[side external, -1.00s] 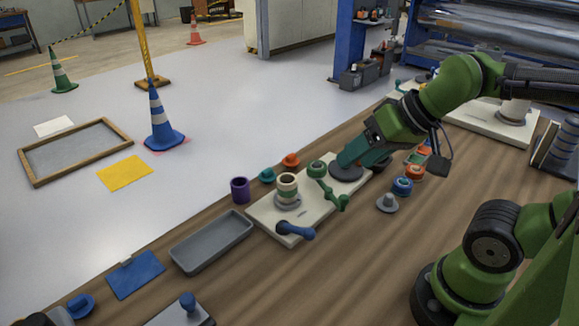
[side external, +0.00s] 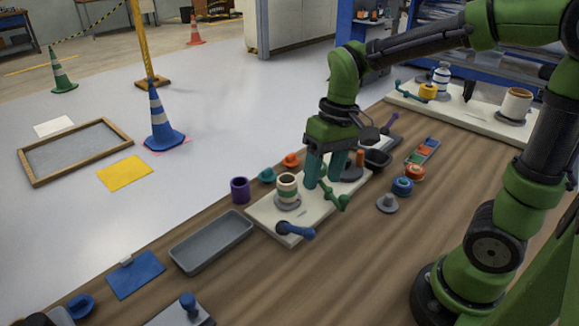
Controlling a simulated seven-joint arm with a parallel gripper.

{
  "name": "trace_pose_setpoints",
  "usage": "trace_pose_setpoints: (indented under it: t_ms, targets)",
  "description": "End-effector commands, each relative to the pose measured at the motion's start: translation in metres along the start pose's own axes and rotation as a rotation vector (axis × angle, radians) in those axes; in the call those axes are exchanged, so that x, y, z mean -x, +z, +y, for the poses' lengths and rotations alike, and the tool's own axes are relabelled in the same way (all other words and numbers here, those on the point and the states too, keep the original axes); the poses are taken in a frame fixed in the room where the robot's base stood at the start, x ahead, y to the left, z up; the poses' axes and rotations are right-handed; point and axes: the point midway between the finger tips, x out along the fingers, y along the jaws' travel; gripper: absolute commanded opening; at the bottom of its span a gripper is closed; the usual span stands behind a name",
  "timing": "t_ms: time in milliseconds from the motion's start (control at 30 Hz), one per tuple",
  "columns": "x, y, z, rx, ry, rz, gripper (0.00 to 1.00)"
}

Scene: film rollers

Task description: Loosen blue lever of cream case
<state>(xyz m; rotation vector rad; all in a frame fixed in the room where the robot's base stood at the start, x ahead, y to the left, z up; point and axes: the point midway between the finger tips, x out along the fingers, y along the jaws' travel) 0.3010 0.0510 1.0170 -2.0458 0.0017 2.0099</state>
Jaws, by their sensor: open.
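The cream case (side external: 287,186), a small upright cylinder with a green band and dark top, stands on a grey round base on the cream board (side external: 262,210). The blue lever (side external: 298,231) lies at the board's front corner, its arm pointing right. A green lever (side external: 335,197) sits on the board to the right of the case. My gripper (side external: 322,182) points down over the board with its two teal fingers apart, right of the case and behind the green lever. Nothing is clearly held. The fingers hide part of the board, including the spot behind the green lever.
A grey tray (side external: 211,242) lies left of the board. A purple cup (side external: 240,190) and teal (side external: 267,175) and orange (side external: 291,160) pieces stand behind it. A grey knob (side external: 387,203) and blue ring (side external: 402,187) stand to the right.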

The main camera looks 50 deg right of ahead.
Motion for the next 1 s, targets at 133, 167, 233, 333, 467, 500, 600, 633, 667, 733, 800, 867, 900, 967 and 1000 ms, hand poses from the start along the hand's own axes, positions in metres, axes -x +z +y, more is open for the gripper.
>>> trace_pose_setpoints:
  t_ms: [133,167,233,333,467,500,600,633,667,733,800,867,900,967,1000]
  targets:
    - [-0.029,0.002,0.000,0.001,0.002,-0.007,0.55]
    - [-0.035,0.002,0.000,0.001,0.002,-0.008,0.55]
    - [-0.051,0.002,0.000,0.000,0.002,-0.008,0.55]
    - [-0.073,0.002,0.001,-0.001,0.002,-0.007,0.55]
    - [-0.102,0.002,0.001,-0.002,0.002,-0.007,0.55]
    - [-0.110,0.002,0.001,-0.001,0.002,-0.006,0.55]
    - [-0.128,0.002,0.001,0.000,0.002,-0.005,0.55]
    - [-0.133,0.002,0.001,-0.001,0.002,-0.005,0.55]
    - [-0.137,0.001,0.000,-0.001,0.001,-0.004,0.55]
    - [-0.145,0.001,0.000,-0.001,0.001,-0.003,0.55]
    - [-0.151,0.001,0.000,-0.001,0.001,-0.002,0.55]
    - [-0.154,0.000,0.000,-0.001,0.001,0.001,0.55]
    - [-0.155,0.000,0.000,-0.002,0.000,0.001,0.55]
    - [-0.156,0.001,0.000,-0.002,0.000,0.001,0.55]
    - [-0.157,0.001,0.000,-0.002,0.000,0.001,0.55]
